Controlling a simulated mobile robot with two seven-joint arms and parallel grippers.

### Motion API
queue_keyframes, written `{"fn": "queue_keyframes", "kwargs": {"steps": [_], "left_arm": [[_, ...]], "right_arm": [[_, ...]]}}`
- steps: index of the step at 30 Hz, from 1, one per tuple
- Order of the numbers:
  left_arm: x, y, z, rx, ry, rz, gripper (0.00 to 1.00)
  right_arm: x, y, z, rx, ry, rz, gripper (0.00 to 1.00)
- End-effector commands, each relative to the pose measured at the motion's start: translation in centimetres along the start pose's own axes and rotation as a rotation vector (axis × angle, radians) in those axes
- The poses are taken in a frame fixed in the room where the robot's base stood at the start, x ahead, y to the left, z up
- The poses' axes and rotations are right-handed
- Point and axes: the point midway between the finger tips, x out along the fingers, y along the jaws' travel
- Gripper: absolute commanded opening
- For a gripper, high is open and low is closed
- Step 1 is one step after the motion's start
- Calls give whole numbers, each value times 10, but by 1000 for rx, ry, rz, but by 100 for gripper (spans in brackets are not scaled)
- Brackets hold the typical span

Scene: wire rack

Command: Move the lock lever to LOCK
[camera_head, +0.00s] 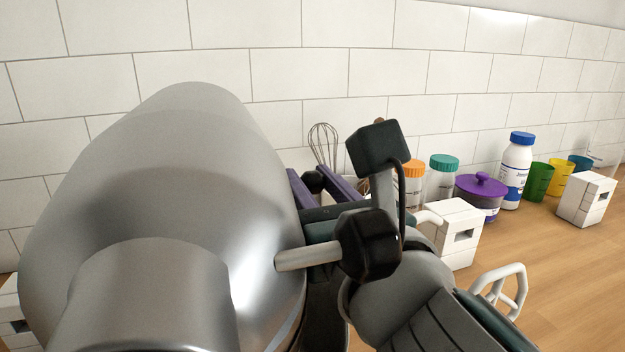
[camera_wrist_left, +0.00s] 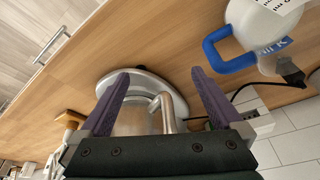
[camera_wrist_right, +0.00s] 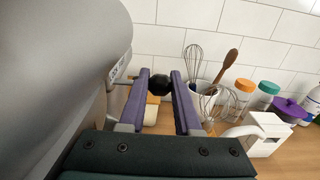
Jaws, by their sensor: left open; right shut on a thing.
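A large silver appliance (camera_head: 165,165) with a rounded metal body fills the left of the head view; it also fills the left of the right wrist view (camera_wrist_right: 60,70). A small lettered label (camera_wrist_right: 119,68) is on its side, hard to read. A round black knob (camera_wrist_right: 160,84), which looks like the lock lever's end, sits between the purple fingers of my right gripper (camera_wrist_right: 160,76), shut on it.
A white jug with a blue handle (camera_wrist_left: 222,48) is near the left gripper. Right of the appliance stand a white block-like holder (camera_head: 452,235), a purple lidded pot (camera_head: 480,197), a blue-capped bottle (camera_head: 516,170) and cups. A whisk (camera_wrist_right: 193,58) stands behind. The tiled wall is close.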

Motion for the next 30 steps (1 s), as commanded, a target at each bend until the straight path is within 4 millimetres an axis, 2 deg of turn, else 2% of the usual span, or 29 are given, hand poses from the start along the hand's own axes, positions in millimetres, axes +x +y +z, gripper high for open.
{"fn": "queue_keyframes", "kwargs": {"steps": [6, 13, 21, 22, 30], "left_arm": [[-2, 0, -1, -2, 1, 2, 100], [-12, 0, -4, -2, 1, 1, 100], [-11, -1, -4, 3, 0, -3, 100], [-11, -2, -4, 4, 0, -3, 100], [-11, -2, -3, 8, -1, -6, 100]], "right_arm": [[-2, 0, 0, 1, 1, 1, 0], [-25, 0, 1, 1, 2, 0, 0], [-26, 0, 1, 1, -2, 1, 0], [-26, 0, 1, 1, -2, 1, 33], [-26, 0, 0, 1, -1, 0, 62]]}}
